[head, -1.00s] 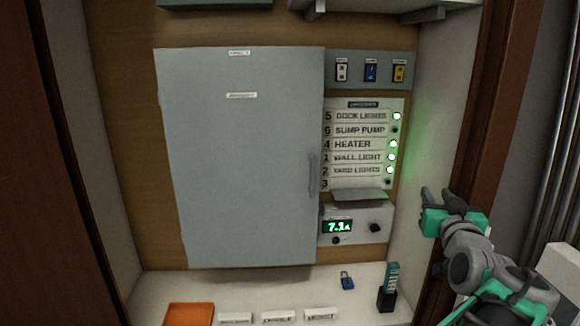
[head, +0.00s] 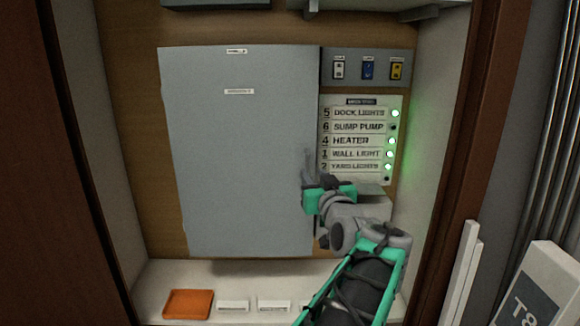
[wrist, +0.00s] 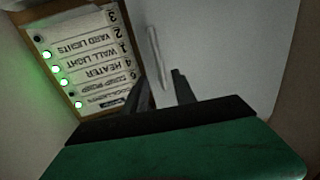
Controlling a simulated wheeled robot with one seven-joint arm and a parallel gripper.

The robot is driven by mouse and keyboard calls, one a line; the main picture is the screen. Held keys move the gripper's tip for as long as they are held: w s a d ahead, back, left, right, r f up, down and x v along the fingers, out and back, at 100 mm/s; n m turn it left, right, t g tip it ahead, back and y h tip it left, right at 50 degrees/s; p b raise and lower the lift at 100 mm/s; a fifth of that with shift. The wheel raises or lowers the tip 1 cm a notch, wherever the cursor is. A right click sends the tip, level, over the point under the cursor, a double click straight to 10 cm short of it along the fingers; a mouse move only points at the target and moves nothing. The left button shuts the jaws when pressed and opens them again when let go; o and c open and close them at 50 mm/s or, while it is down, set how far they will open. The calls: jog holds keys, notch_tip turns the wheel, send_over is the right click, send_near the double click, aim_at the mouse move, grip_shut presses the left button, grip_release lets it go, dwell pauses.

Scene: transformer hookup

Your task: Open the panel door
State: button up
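The panel door (head: 240,150) is a flat grey rectangle and looks shut. Its slim upright handle (head: 308,162) is near the right edge. My gripper (head: 311,187) is at the lower part of that handle in the head view. In the wrist view the handle (wrist: 156,52) is a pale bar ahead of and between the two dark fingertips (wrist: 161,84). The fingers are apart, with a visible gap around the bar's lower end. I cannot tell if either finger touches it. My arm hides the area right of the door's lower corner.
A label board (head: 360,140) with green lamps is right of the door, below several small switches (head: 368,70). An orange tray (head: 188,304) and white blocks (head: 233,306) sit on the shelf below. The cabinet's right wall (head: 440,150) is close to my arm.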

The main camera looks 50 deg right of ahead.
aim_at(308, 168)
jog(key=p+x, duration=0.2)
jog(key=x, duration=0.4)
jog(key=shift+w+r, duration=0.1)
jog(key=shift+w, duration=0.05)
jog(key=shift+w+d, duration=0.1)
jog(key=shift+w, duration=0.1)
jog(key=shift+c, duration=0.2)
grip_shut()
dwell(0.6)
